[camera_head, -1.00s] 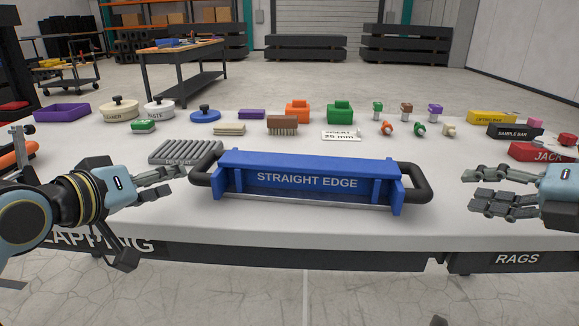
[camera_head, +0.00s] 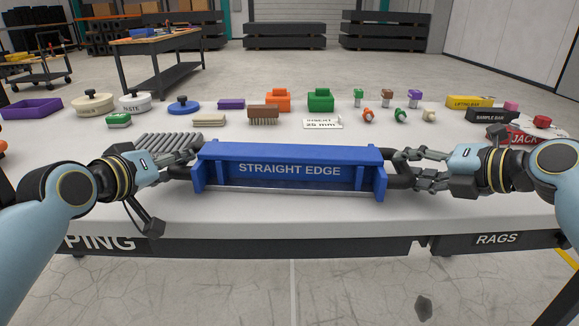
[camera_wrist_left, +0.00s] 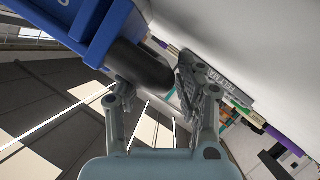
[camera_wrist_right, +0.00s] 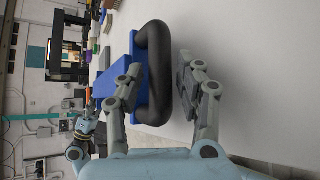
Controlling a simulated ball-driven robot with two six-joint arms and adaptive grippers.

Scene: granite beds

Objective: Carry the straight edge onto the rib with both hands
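The blue straight edge (camera_head: 288,168) lies across the front of the table, its label facing me, with a black handle at each end. My left gripper (camera_head: 188,162) is at the left handle. In the left wrist view the fingers (camera_wrist_left: 152,92) are open on either side of that handle (camera_wrist_left: 143,66). My right gripper (camera_head: 412,168) is at the right handle. In the right wrist view its fingers (camera_wrist_right: 156,84) are open, with the handle (camera_wrist_right: 157,70) between them and a gap to one finger. I cannot pick out the rib.
A grey ridged felt mat (camera_head: 168,141) lies behind the left handle. Behind the straight edge are a brown brush (camera_head: 263,113), a white 25 mm plate (camera_head: 322,123) and several small knobs. A red jack (camera_head: 515,135) is at the right. The table strip in front is clear.

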